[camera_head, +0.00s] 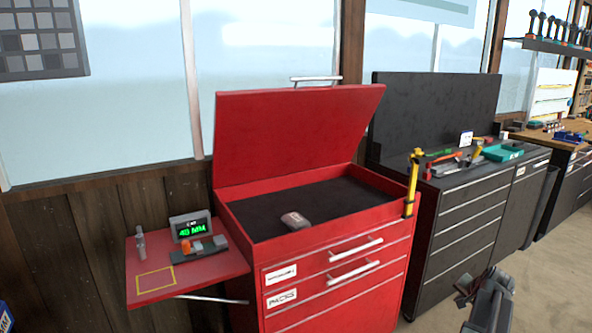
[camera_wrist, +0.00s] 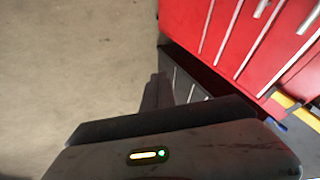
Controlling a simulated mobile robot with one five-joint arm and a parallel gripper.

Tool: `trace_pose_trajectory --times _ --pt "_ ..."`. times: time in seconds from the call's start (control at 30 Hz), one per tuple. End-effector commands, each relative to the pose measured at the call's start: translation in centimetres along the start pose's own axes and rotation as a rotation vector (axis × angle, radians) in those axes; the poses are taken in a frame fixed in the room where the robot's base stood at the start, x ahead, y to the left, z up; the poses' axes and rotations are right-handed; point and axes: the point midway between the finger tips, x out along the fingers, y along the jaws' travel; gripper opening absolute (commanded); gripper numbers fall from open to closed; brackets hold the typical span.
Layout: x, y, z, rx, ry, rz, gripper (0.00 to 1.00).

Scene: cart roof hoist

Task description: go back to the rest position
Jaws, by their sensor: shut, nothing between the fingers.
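My gripper (camera_head: 466,288) is low at the right in the head view, in front of the black cabinet and to the right of the red cart. It is shut and empty. In the wrist view, its dark fingers (camera_wrist: 157,92) point out over bare floor, apart from the red cart (camera_wrist: 235,45). The red cart (camera_head: 335,285) has its lid (camera_head: 295,135) raised. A small grey and red object (camera_head: 295,220) lies on the dark liner inside the open top.
A yellow tool (camera_head: 412,180) stands at the cart's right edge. The black cabinet (camera_head: 470,205) is beside it. Open floor (camera_head: 550,285) lies right.

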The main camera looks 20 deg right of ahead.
Motion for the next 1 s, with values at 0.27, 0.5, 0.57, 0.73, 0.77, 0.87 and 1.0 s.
trace_pose_trajectory --times 0.27,0.5,0.57,0.73,0.77,0.87,1.0 --pt "0.8 -6.6 2.6 -0.075 -0.039 -0.039 0.0" --pt "1.3 -15.1 7.3 -0.178 -0.092 -0.091 0.0" --pt "1.2 -17.8 9.1 -0.215 -0.11 -0.108 0.0" --pt "-0.1 -27.4 17.8 -0.373 -0.19 -0.159 0.0" --pt "-0.5 -29.1 19.9 -0.409 -0.209 -0.167 0.0" --pt "-2.5 -34.0 27.1 -0.536 -0.277 -0.185 0.0" --pt "-6.5 -38.5 37.7 -0.737 -0.379 -0.193 0.0"
